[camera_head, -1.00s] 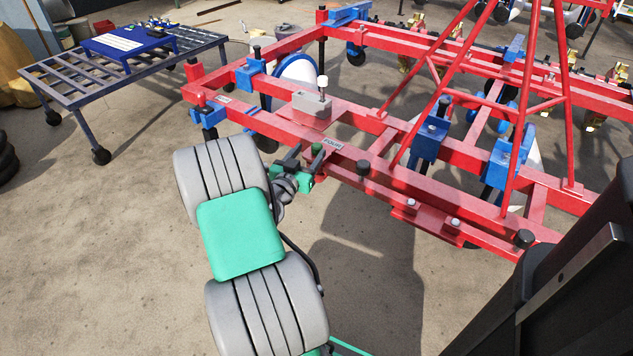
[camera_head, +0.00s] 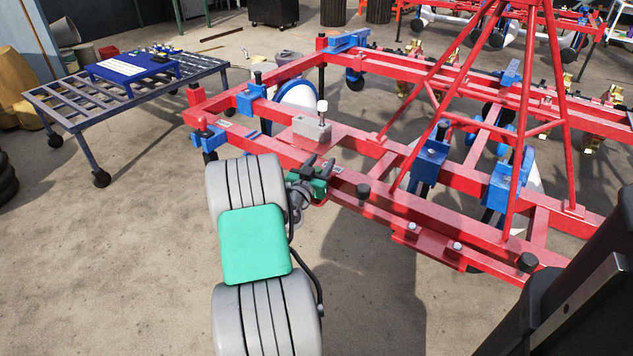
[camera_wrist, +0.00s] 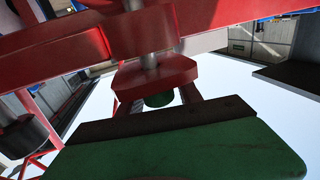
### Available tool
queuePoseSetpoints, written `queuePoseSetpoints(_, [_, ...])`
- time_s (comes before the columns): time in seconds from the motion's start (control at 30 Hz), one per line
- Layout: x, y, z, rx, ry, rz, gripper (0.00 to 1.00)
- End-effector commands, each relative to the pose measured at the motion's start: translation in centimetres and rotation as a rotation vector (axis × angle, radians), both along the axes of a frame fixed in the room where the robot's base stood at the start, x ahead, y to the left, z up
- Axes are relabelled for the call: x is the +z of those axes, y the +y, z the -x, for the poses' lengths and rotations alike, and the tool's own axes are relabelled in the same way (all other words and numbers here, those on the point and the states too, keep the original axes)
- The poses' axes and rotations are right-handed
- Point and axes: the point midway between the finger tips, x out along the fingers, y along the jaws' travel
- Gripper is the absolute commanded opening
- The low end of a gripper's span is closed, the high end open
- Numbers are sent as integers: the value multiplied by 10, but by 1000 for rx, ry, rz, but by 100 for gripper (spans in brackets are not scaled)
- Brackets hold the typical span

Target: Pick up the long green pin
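The long green pin is not clearly visible in the head view; my gripper covers its place on the red frame's near beam. In the wrist view a grey shaft (camera_wrist: 149,60) passes through a red bracket (camera_wrist: 155,78), with a round green end (camera_wrist: 158,99), which looks like this pin. My gripper (camera_head: 317,166) is at the near beam, its two dark fingertips apart. In the wrist view a large green gripper part (camera_wrist: 185,152) with a dark edge lies close to the green end, with no grip on it visible.
The red frame (camera_head: 350,185) fills the right side, with black-topped pins (camera_head: 363,190) and a grey block with a white-topped pin (camera_head: 312,127) close by. Slanted red struts (camera_head: 510,130) rise at right. A slatted table (camera_head: 60,97) stands at left. The near floor is clear.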

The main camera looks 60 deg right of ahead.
Motion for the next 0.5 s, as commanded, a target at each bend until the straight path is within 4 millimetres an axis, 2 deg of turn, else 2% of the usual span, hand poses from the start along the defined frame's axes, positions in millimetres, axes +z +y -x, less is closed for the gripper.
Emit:
queuePoseSetpoints(0.07, [0,0,0,0,0,0,34])
queuePoseSetpoints(0.5, [0,0,0,0,0,0,0])
